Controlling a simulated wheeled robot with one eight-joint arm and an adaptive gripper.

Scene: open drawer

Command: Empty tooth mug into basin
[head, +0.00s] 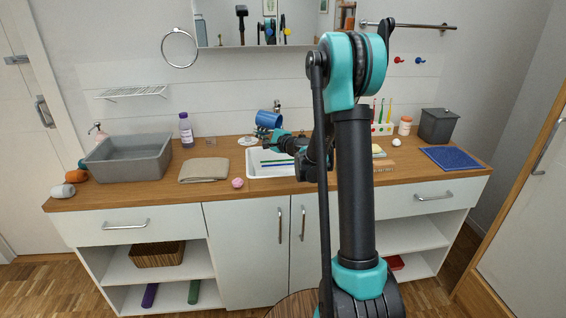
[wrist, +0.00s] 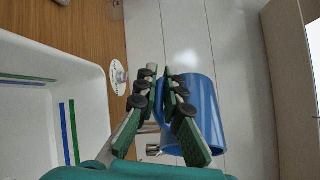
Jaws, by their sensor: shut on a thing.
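A blue mug (head: 269,118) is held in the air near the back wall, tilted on its side. My gripper (head: 262,132) is shut on the mug at its edge or handle; I cannot tell which. In the wrist view the fingers (wrist: 160,88) meet at the left side of the mug (wrist: 208,115); the mug's inside is hidden. A white basin (head: 252,170) is set in the counter, in front of and below the mug. Long thin blue and green strips lie in it. The basin's wall (wrist: 97,75) shows at the left in the wrist view.
A grey tub (head: 128,163) stands at the left of the wooden counter (head: 212,199). A folded beige cloth (head: 204,170) and a pink ball-like thing (head: 237,183) lie left of the white basin. A small white disc (wrist: 119,77) is beside the basin. A grey bin (head: 438,126) stands far right.

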